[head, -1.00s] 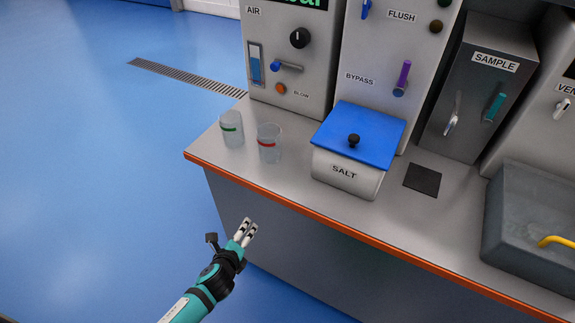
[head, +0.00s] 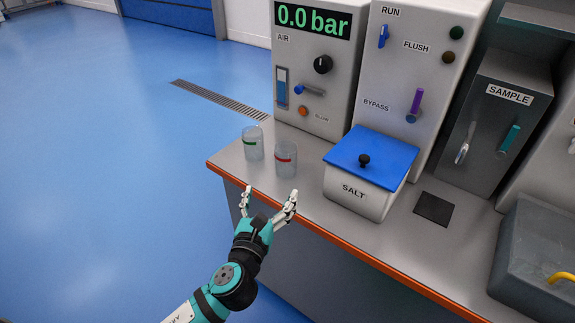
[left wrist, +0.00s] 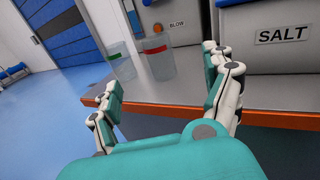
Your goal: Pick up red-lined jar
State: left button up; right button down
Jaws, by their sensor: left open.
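The red-lined jar (head: 286,161) is a clear jar with a red band, standing upright on the grey counter near its left end. It also shows in the left wrist view (left wrist: 157,58), beyond and between my fingers. My left gripper (head: 268,196) is open and empty, just in front of the counter's orange edge and short of the jar. In the left wrist view its two fingers (left wrist: 165,72) are spread wide. A similar clear jar with a green band (head: 253,144) stands just left of the red-lined jar. My right gripper is not in view.
A white SALT box (head: 357,192) with a blue lid stands right of the jars. The AIR panel (head: 318,75) rises behind them. A dark square pad (head: 434,208) and a grey basin (head: 530,262) are farther right. The counter's orange front edge (head: 330,240) lies by my gripper.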

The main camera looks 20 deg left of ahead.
aim_at(283, 157)
pick_arm(q)
jog(key=w, duration=1.2)
jog(key=shift+a+r, duration=0.3)
jog(key=shift+r, duration=0.05)
jog(key=shift+w+a+f, duration=0.1)
jog(key=shift+w+a, duration=0.05)
jog(key=shift+w, duration=0.75)
jog(key=shift+w+a+f, duration=0.1)
jog(key=shift+w+a, duration=0.05)
jog(key=shift+w, duration=0.75)
jog(key=shift+w+a+f, duration=0.1)
jog(key=shift+w+a, duration=0.05)
jog(key=shift+w, duration=0.75)
jog(key=shift+s, duration=0.1)
jog(key=shift+c, duration=0.4)
jog(key=c, duration=1.1)
jog(key=shift+c, duration=0.7)
jog(key=shift+r, duration=0.15)
